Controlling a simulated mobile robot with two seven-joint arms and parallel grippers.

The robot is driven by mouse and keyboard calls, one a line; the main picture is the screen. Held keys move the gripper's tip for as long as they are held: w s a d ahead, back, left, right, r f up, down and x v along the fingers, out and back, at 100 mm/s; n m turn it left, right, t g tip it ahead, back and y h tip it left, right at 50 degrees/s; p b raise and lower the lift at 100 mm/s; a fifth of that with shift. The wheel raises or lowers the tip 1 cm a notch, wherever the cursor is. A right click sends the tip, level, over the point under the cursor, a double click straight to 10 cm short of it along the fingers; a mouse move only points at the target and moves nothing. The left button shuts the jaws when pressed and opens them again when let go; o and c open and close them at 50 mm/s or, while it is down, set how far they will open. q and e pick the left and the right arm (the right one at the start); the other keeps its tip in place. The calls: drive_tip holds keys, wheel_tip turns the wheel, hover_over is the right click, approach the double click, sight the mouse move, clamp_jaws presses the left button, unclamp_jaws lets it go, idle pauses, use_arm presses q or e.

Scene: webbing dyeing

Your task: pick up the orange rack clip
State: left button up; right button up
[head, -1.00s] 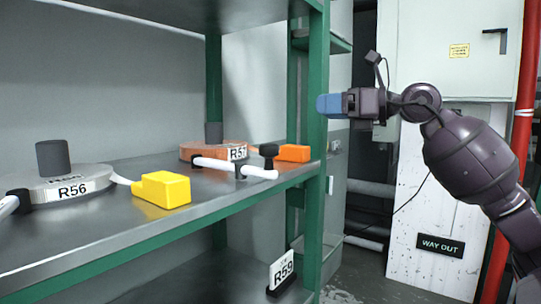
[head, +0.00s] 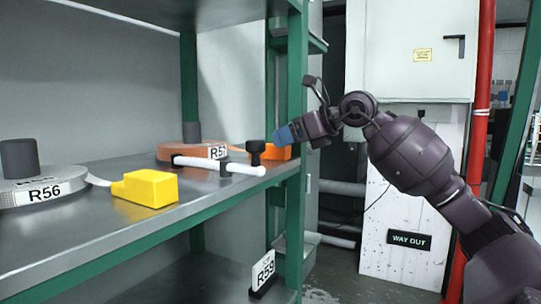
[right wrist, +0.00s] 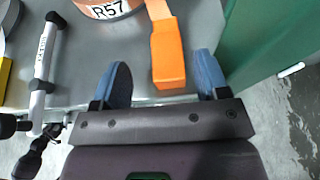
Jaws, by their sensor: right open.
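The orange rack clip (head: 282,151) is a small orange block at the right end of the metal shelf, beside the roll marked R57. In the right wrist view the clip (right wrist: 169,56) points down toward my right gripper (right wrist: 164,82). Its near end lies between the two blue fingertips, closer to the right one, with gaps on both sides. The gripper is open and empty. In the head view my right gripper (head: 289,135) is just right of the clip and hides part of it.
The R57 roll (head: 192,150) and a white bar with black fittings (head: 218,166) lie left of the clip. A green post (head: 296,100) stands close to my right gripper. A yellow block (head: 146,188) and the R56 roll (head: 40,190) are further left.

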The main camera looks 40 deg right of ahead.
sight(269, 151)
drive_tip(key=w+f, duration=0.1)
drive_tip(key=w, duration=0.1)
drive_tip(key=w+f+b, duration=0.1)
drive_tip(key=shift+w+a+f, duration=0.15)
drive_tip(key=shift+w+f, duration=0.05)
drive_tip(key=shift+w, duration=0.2)
drive_tip(key=shift+w+a+f, duration=0.1)
drive_tip(key=shift+w+a, duration=0.05)
drive_tip(key=shift+w, duration=0.25)
drive_tip(key=c, duration=1)
